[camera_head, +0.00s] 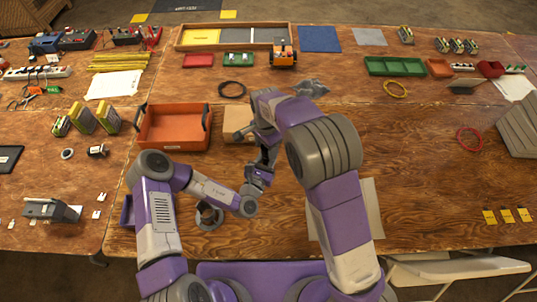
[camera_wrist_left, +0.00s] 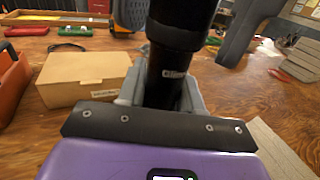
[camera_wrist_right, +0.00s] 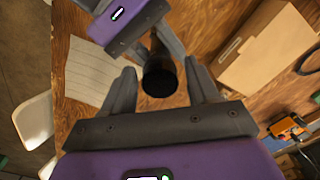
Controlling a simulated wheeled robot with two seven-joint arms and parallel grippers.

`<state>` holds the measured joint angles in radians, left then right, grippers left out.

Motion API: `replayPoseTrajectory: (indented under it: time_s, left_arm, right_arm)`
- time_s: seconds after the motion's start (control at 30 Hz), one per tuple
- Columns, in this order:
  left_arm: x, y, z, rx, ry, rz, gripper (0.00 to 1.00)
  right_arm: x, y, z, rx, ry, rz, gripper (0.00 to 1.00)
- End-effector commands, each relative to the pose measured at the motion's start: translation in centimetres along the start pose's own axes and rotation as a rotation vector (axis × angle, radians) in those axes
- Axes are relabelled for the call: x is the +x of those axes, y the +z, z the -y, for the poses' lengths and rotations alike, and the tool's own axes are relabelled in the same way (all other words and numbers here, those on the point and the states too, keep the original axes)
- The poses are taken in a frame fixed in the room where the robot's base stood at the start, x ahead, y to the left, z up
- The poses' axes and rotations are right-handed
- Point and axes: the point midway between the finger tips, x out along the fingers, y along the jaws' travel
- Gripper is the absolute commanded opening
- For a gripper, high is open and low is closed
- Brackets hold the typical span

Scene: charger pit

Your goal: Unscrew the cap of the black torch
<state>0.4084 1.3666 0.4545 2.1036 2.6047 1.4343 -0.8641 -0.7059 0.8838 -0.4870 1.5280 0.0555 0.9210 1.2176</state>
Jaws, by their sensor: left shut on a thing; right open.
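The black torch (camera_wrist_left: 178,70) stands roughly upright in my left gripper (camera_wrist_left: 165,98), with pale lettering on its lower body. The left fingers are shut around that lower body. In the right wrist view the torch's round dark end (camera_wrist_right: 158,78) faces the camera. My right gripper (camera_wrist_right: 163,80) is open, with one finger on each side of that end and visible gaps between. In the head view my right gripper (camera_head: 266,146) is above the left one, and the arms hide most of the torch. The seam of the cap cannot be made out.
A brown cardboard box (camera_head: 238,123) is close behind the grippers. An orange bin (camera_head: 172,146) stands to its left. A pale sheet (camera_head: 371,205) lies under my right arm. A round grey stand (camera_head: 207,216) is near the front edge. The table at right centre is mostly clear.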

Motion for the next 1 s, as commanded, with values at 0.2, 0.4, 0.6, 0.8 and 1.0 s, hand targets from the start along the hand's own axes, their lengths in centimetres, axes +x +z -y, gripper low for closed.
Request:
replayPoseTrajectory:
  time_s: [0.2,0.4,0.6,0.8,1.0]
  left_arm:
    - [0.02,0.06,0.01,0.0,0.0,0.002,0.0]
    - [0.02,0.06,0.01,0.0,0.0,0.002,0.0]
    - [0.02,0.06,0.0,0.0,0.0,0.002,0.0]
    - [0.02,0.06,0.01,0.0,0.0,0.002,0.0]
    - [0.02,0.06,0.01,0.0,0.0,0.002,0.0]
  right_arm:
    - [0.0,-0.02,-0.02,0.086,0.0,0.0,0.6]
    - [0.0,-0.02,-0.02,0.091,0.0,0.0,0.6]
    - [0.0,-0.02,-0.02,0.315,0.001,-0.002,0.6]
    - [0.0,-0.04,-0.01,0.549,0.0,-0.001,0.6]
    - [-0.01,-0.08,-0.02,0.585,0.0,0.0,0.6]
